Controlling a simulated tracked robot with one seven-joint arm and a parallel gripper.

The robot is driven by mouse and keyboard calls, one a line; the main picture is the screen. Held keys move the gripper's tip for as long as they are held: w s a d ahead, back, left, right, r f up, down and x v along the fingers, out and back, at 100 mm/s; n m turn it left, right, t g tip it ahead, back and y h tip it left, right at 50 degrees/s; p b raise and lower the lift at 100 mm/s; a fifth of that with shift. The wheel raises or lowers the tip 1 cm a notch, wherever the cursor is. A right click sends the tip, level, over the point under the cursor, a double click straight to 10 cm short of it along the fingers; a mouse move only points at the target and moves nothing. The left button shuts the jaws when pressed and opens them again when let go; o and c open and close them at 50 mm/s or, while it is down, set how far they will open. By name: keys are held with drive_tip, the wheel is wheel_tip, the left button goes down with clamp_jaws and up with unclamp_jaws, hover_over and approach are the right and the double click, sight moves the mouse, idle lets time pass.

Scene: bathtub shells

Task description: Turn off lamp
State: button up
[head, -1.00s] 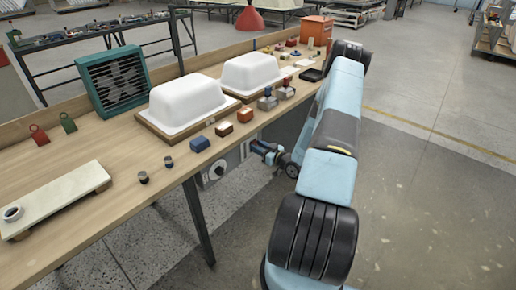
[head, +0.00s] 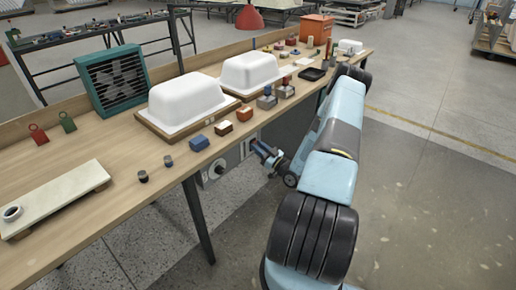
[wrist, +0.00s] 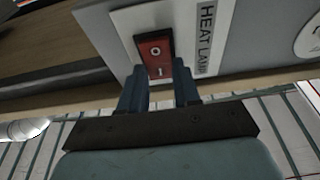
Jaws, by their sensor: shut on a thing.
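A red rocker switch (wrist: 156,54) marked O and I is set in a pale plate in the wrist view. A label reading HEAT LAMP (wrist: 207,30) stands right beside it. My gripper (wrist: 161,72) has its two dark blue fingers on either side of the switch's lower end, shut on it. In the head view my gripper (head: 262,150) reaches the grey control panel (head: 231,160) under the bench's front edge. There the switch is too small and covered to make out.
A round dial (head: 216,170) sits on the panel left of my gripper. The wooden bench (head: 120,185) above holds two white tub shells (head: 186,101), small coloured blocks (head: 222,128) and a green fan box (head: 112,80).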

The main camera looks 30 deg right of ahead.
drive_tip(key=shift+f, duration=0.1)
idle(0.3)
drive_tip(key=o, duration=1.1)
drive_tip(key=shift+c, duration=0.2)
drive_tip(key=v, duration=1.4)
drive_tip(key=shift+f, duration=0.2)
